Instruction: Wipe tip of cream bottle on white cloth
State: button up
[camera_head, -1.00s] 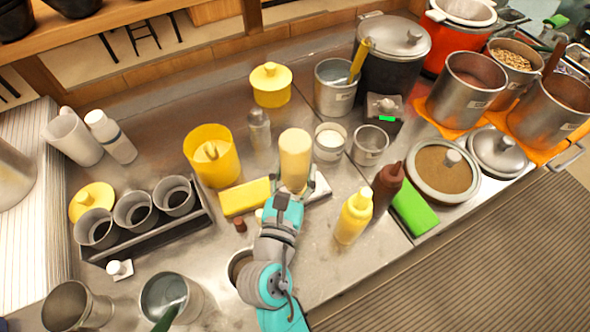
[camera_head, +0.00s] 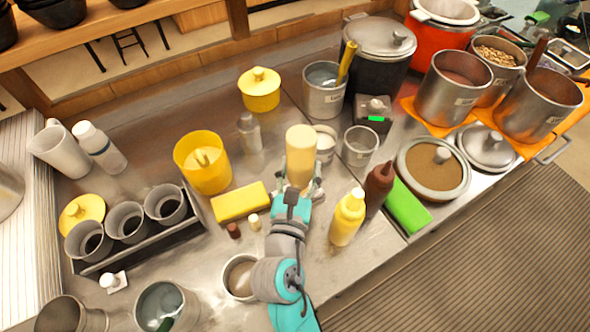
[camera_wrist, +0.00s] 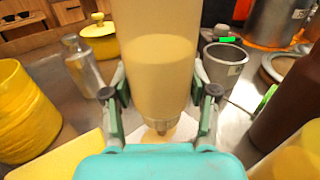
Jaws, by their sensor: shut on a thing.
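My gripper (camera_head: 300,192) is shut on the cream bottle (camera_head: 300,150), a clear bottle with pale cream inside. In the wrist view the cream bottle (camera_wrist: 160,55) stands between the two fingers with its tip pointing down. The white cloth (camera_wrist: 186,130) lies on the counter below the tip, partly hidden by the bottle and my gripper. The tip is over the cloth; I cannot tell whether it touches. In the head view the cloth is mostly hidden behind my gripper.
A yellow sponge (camera_head: 240,201) lies left of my gripper, with two small caps near it. A yellow squeeze bottle (camera_head: 347,218) and a brown bottle (camera_head: 379,186) stand to the right. A metal cup (camera_head: 360,146) and a yellow container (camera_head: 203,165) stand behind.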

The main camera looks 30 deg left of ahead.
jog(key=shift+w+d, duration=0.5)
jog(key=shift+w, duration=0.35)
jog(key=shift+r, duration=3.05)
